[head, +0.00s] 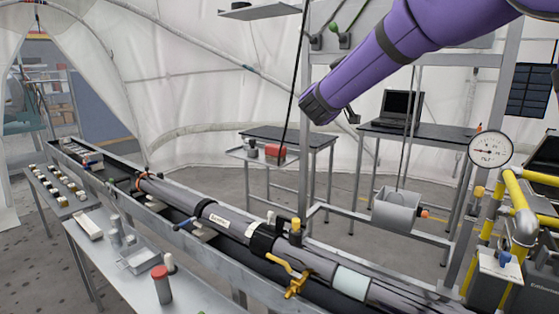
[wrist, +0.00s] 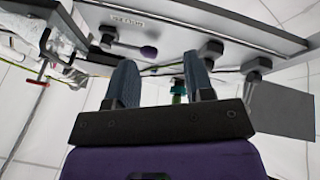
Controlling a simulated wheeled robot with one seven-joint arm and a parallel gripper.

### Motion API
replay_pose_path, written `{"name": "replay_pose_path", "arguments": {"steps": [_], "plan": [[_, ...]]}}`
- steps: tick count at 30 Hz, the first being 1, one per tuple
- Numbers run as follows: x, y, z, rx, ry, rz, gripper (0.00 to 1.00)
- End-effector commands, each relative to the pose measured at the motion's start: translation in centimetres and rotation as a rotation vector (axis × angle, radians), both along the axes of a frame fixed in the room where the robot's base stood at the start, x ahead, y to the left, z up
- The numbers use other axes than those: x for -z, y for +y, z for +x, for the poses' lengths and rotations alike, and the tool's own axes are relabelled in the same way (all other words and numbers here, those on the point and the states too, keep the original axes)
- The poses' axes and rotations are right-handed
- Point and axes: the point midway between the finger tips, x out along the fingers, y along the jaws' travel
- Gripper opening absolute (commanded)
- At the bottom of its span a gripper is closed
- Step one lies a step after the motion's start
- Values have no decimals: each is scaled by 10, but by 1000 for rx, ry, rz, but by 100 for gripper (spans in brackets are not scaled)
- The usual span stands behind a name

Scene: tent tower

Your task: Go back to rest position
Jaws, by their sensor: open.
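My purple arm reaches in from the top right of the head view. My gripper (head: 325,108) is at its lower end, in the air above the tables. In the wrist view the two dark fingers of my gripper (wrist: 163,85) stand apart with nothing between them. Beyond them is a grey panel (wrist: 215,32) with several dark knobs, a label and a purple-headed lever. The panel is apart from the fingers as far as I can tell.
A long pipe assembly (head: 225,218) in a metal trough crosses the foreground. Side tables (head: 150,285) with small parts stand at left. A dark table with a laptop (head: 400,110), a hanging grey box (head: 396,209), a pressure gauge (head: 490,149) and yellow pipes (head: 520,205) stand at right.

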Motion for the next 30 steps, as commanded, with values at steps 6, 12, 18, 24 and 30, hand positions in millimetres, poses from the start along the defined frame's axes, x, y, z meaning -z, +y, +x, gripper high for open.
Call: {"name": "replay_pose_path", "arguments": {"steps": [6, 12, 18, 24, 30], "plan": [[25, -114, -74, 258, 382, 208, 48], [64, -170, -156, 330, 732, 411, 48], [105, -187, -240, 251, 1031, 606, 48], [143, -172, -316, 49, 1240, 770, 48], [171, -140, -375, -222, 1329, 874, 48]]}}
